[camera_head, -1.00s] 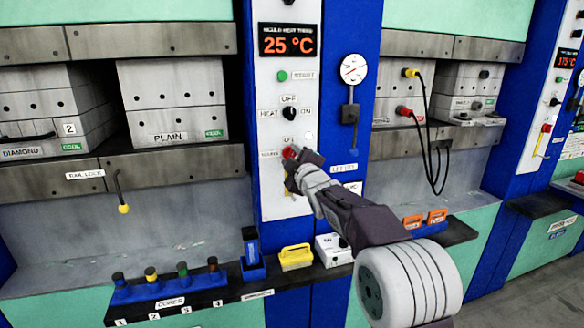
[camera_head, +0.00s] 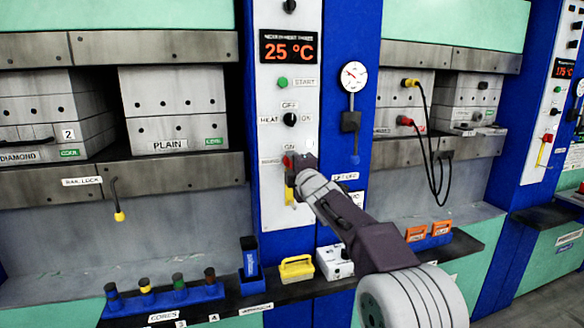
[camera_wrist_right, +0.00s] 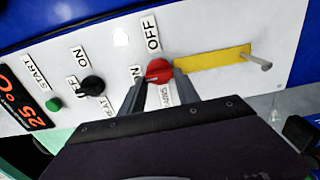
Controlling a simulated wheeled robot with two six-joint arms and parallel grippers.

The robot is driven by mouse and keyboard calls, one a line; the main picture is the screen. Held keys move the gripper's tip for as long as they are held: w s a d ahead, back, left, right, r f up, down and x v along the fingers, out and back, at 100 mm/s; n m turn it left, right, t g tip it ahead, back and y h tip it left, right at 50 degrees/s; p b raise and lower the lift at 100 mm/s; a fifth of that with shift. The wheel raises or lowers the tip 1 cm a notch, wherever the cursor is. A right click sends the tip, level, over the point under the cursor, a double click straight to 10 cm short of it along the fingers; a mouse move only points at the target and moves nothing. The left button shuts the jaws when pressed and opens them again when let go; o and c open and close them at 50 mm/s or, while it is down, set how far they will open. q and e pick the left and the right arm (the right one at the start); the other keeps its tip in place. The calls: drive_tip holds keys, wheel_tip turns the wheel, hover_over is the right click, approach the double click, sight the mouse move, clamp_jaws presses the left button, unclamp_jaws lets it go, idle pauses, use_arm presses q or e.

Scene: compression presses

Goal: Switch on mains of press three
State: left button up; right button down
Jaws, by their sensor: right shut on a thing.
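The red mains switch (camera_head: 287,161) sits low on the white control panel (camera_head: 264,205) of the press reading 25 °C. In the right wrist view the red knob (camera_wrist_right: 158,70) is between my right gripper's fingertips (camera_wrist_right: 160,82), with OFF above it and ON to its left. My right gripper (camera_head: 297,166) is shut on this knob, partly hiding it in the head view. Which mark the knob points to is hard to tell. My left gripper is not in view.
A black heat knob (camera_head: 290,119) and green start button (camera_head: 282,83) are above the switch. A yellow plate with a peg (camera_wrist_right: 212,58) is beside it. A gauge (camera_head: 354,76) hangs to the right. A yellow-handled item (camera_head: 297,268) and white box (camera_head: 334,262) stand on the ledge below.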

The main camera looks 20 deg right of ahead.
idle(0.3)
drive_tip(key=c, duration=0.9)
unclamp_jaws()
drive_tip(key=shift+w+d, duration=0.1)
drive_tip(key=s+b, duration=0.2)
drive_tip(key=s, duration=0.7)
drive_tip(key=shift+d, duration=0.15)
